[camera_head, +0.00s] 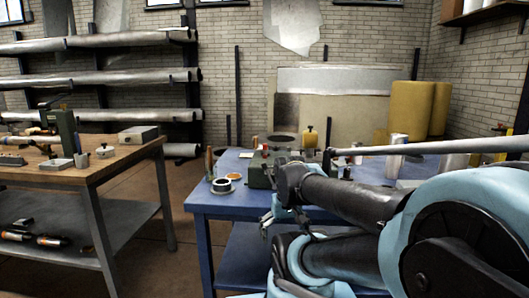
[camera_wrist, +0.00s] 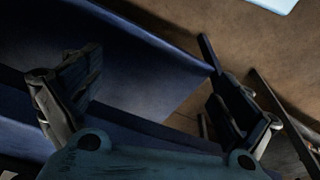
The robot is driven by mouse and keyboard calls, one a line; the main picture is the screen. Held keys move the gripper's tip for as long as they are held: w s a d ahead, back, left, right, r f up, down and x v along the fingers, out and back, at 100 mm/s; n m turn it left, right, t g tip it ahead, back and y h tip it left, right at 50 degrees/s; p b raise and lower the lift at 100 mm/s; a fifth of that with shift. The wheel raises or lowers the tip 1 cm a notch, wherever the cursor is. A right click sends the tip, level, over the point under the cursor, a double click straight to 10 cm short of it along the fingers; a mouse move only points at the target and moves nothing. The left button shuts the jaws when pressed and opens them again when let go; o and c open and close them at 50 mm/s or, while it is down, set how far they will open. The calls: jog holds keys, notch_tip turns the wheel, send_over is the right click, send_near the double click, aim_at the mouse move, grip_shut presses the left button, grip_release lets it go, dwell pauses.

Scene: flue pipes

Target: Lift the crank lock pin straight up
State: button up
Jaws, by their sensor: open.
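A grey-green machine block (camera_head: 262,172) with a small red part on top stands on the blue table. I cannot make out the crank lock pin for certain; it is too small or hidden behind my arm. My gripper (camera_head: 268,225) hangs at the blue table's front edge, below and apart from the machine. In the wrist view my gripper (camera_wrist: 158,95) has its two dark fingers spread wide with nothing between them. Beyond them are blue table surfaces and brown floor.
A wooden bench (camera_head: 75,157) with tools stands left. Floor between them is clear. A long grey rod (camera_head: 430,146) crosses at right.

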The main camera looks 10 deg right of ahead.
jog(key=shift+c, duration=0.8)
jog(key=shift+s+r, duration=0.2)
jog(key=shift+r, duration=0.75)
jog(key=c, duration=0.9)
jog(key=shift+w+r+n, duration=0.25)
jog(key=shift+w+r, duration=0.1)
jog(key=shift+r, duration=0.2)
jog(key=shift+w+r+n, duration=0.25)
jog(key=shift+w+r, duration=0.1)
jog(key=shift+r, duration=0.2)
jog(key=c, duration=0.3)
notch_tip(320, 180, up, 34)
jog(key=n+g, duration=0.2)
jog(key=n, duration=1.4)
send_over(265, 151)
jog(key=f, duration=1.7)
jog(key=shift+w+f, duration=0.1)
jog(key=shift+w, duration=0.2)
